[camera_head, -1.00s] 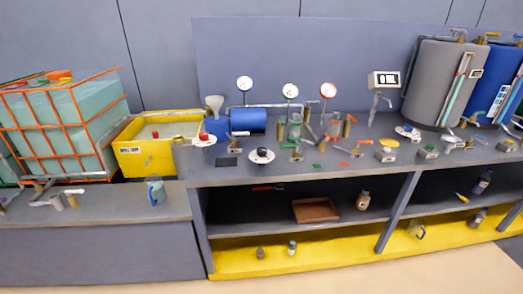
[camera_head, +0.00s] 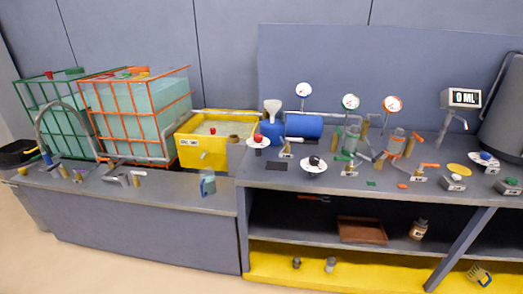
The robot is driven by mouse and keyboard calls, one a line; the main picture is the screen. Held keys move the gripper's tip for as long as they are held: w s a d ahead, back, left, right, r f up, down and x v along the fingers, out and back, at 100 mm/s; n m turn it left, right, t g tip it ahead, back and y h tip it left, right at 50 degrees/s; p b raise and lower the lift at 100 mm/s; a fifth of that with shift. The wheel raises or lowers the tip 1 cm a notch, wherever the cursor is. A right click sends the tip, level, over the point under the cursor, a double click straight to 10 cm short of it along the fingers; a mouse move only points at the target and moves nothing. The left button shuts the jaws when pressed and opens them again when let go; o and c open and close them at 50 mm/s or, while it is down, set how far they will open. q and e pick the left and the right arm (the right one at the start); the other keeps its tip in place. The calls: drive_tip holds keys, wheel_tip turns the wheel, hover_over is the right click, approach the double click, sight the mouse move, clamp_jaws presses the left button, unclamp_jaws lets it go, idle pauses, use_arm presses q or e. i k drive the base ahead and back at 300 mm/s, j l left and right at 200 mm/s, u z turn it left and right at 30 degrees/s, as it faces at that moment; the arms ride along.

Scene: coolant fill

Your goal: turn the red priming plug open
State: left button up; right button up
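A small red knob (camera_head: 258,139) stands on a white disc at the left end of the upper bench, beside the yellow tub. It may be the red priming plug, but it is too small to be sure. Another small red spot (camera_head: 212,130) shows inside the yellow tub. Whether the plug is open or shut cannot be told. Neither of my grippers is in view.
The yellow tub (camera_head: 203,152) stands between the orange-caged tank (camera_head: 150,110) and the bench. The bench (camera_head: 330,182) holds gauges, valves and a blue cylinder (camera_head: 308,125). A light blue jug (camera_head: 207,184) stands on the lower counter. Floor in front is clear.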

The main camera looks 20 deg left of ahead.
sight(257, 138)
drive_tip(key=i+l+z, duration=0.15)
drive_tip(key=i, duration=0.3)
drive_tip(key=i+z, duration=0.15)
drive_tip(key=i, duration=0.35)
